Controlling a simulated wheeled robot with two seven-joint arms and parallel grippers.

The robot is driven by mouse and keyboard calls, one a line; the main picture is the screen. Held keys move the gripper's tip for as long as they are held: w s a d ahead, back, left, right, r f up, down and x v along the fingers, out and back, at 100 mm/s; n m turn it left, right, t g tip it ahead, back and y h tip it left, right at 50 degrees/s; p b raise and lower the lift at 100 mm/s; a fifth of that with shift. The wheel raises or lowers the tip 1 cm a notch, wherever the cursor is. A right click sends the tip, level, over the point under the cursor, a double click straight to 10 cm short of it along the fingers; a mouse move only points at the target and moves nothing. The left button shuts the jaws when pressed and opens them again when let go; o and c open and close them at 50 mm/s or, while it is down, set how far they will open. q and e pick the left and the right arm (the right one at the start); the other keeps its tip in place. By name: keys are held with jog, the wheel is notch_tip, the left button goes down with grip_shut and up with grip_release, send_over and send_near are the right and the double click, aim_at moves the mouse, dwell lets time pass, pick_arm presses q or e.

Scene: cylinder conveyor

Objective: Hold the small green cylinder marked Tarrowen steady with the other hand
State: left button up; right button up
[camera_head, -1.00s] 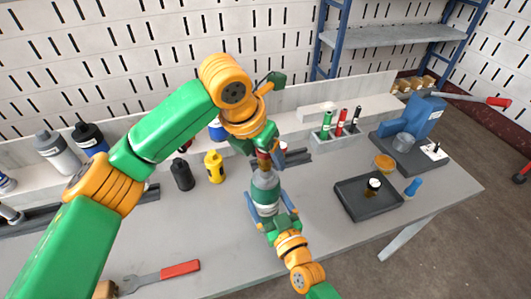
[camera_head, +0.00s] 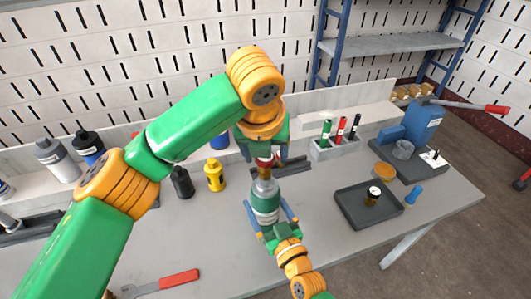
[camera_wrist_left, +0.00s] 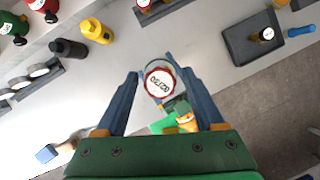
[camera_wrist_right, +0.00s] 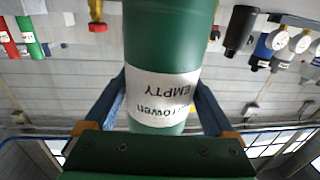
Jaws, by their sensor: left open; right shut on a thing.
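The green cylinder (camera_head: 265,203) stands upright above the grey table in the head view, with a grey shoulder and a red piece at its top. In the right wrist view its white label (camera_wrist_right: 163,100) reads "Tarrowen" and "EMPTY". My right gripper (camera_head: 267,208) is shut around the cylinder's body, a finger on each side. My left gripper (camera_head: 264,156) is open just above the cylinder's top. In the left wrist view a white disc with a red rim (camera_wrist_left: 160,83) sits between its spread fingers, its lettering too small to read.
A yellow bottle (camera_head: 215,176) and a black bottle (camera_head: 181,183) stand left of the cylinder. A red-handled wrench (camera_head: 178,279) lies at the front left. A rack (camera_head: 320,152) of coloured tubes stands behind.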

pick_arm(q)
jog(key=n+y, duration=0.1)
jog(key=n, duration=0.1)
jog(key=n+y, duration=0.1)
jog(key=n, duration=0.2)
jog(key=shift+d+n, duration=0.1)
jog(key=shift+n, duration=0.2)
jog(key=n+y, duration=0.1)
jog(key=n, duration=0.2)
jog(key=n+g, duration=0.1)
jog(key=n, duration=0.2)
jog(key=shift+y, duration=0.4)
jog(key=shift+f, duration=0.1)
jog(key=shift+f, duration=1.2)
